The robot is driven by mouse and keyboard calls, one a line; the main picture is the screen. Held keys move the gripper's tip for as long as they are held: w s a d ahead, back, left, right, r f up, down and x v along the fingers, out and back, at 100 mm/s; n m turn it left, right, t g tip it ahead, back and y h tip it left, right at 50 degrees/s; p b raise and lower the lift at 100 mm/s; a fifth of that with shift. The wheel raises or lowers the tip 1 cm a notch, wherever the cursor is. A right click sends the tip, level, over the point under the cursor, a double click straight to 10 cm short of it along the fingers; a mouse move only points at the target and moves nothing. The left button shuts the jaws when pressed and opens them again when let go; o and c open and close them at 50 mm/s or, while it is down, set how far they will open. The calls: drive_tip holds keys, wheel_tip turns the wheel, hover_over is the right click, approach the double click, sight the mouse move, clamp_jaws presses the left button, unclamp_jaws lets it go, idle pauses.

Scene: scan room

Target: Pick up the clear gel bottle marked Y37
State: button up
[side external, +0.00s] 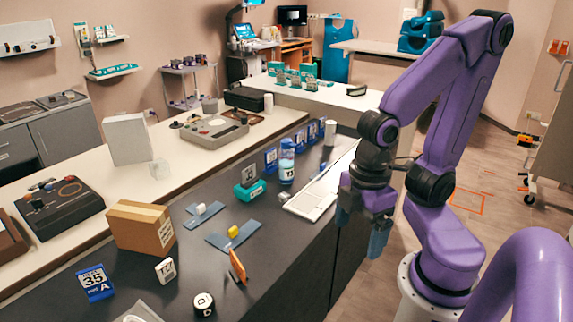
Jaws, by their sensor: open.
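A clear bottle (287,172) with a blue top and pale label stands upright on the dark counter. Its label is too small for me to read, so I cannot tell whether it is marked Y37. My gripper (361,232) hangs open and empty, fingers down, at the right, past the counter's front edge in this view. It is apart from the bottle, to its right and nearer the camera.
Blue cards (301,138) stand behind. A cardboard box (140,227), orange piece (238,266) and small tags occupy the near counter (268,262).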

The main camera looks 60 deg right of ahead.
drive_tip(key=w+d+f+n+t+h, duration=0.1)
drive_tip(key=w+d+f+h, duration=0.1)
drive_tip(key=w+d+h, duration=0.45)
drive_tip(key=w+d+f+n+t+h, duration=0.1)
drive_tip(key=w+d+f+n+h, duration=0.2)
drive_tip(key=w, duration=0.7)
drive_tip(key=w+d+f+t+h, duration=0.1)
drive_tip(key=w+d+h, duration=0.3)
drive_tip(key=w+d, duration=0.4)
drive_tip(key=n+t+h, duration=0.2)
drive_tip(key=n+t, duration=0.5)
drive_tip(key=n, duration=0.1)
approach(287, 167)
drive_tip(key=v, duration=0.2)
drive_tip(key=shift+s+a+r, duration=0.2)
drive_tip(key=shift+a+r, duration=0.05)
drive_tip(key=shift+w+d+f, duration=0.1)
drive_tip(key=shift+d, duration=0.15)
drive_tip(key=x, duration=1.1)
drive_tip(key=shift+f, duration=0.1)
drive_tip(key=shift+x, duration=3)
drive_tip(key=shift+w+a, duration=0.15)
drive_tip(key=c, duration=1.2)
